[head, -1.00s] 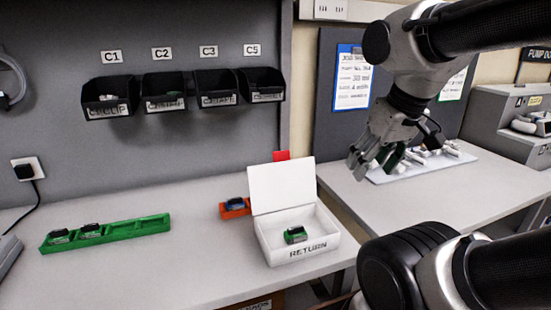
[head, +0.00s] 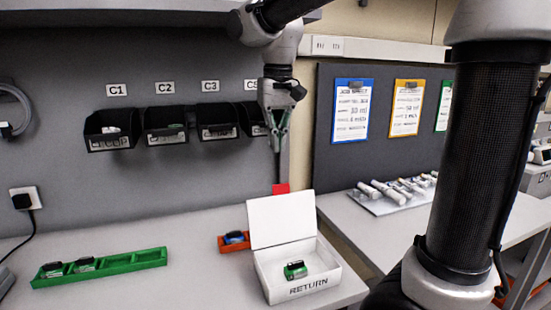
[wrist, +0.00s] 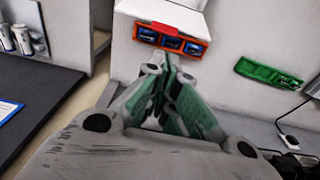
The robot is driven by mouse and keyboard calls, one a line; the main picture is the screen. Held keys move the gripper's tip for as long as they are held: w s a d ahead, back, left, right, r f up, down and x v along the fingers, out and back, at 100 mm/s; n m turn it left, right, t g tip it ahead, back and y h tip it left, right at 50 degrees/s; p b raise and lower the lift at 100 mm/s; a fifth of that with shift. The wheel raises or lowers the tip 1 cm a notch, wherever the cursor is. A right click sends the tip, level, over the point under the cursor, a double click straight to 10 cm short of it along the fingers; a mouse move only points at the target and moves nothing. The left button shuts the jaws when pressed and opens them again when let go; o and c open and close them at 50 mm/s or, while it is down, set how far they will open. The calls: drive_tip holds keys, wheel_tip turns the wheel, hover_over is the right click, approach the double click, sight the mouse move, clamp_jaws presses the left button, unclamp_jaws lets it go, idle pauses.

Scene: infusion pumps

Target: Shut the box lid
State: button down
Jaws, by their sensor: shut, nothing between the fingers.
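The white box marked RETURN (head: 300,291) stands on the near right part of the table. Its lid (head: 282,220) is up, leaning back from the rear edge, with a red tab (head: 281,188) at its top. A green and dark device (head: 295,270) lies inside the box. My gripper (head: 277,150) is shut and empty, above and behind the lid, pointing down in front of the back wall. In the wrist view my gripper (wrist: 168,60) also shows its fingertips together, with a white surface beyond them.
An orange tray (head: 233,247) with blue devices sits left of the box. A green tray (head: 120,264) with dark devices lies further left. Black bins (head: 165,130) hang on the wall. A second table bears a white board (head: 395,198) with several bottles.

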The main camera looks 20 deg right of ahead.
wheel_tip(320, 180, down, 9)
drive_tip(key=shift+w, duration=0.3)
drive_tip(key=shift+s, duration=0.1)
idle(0.4)
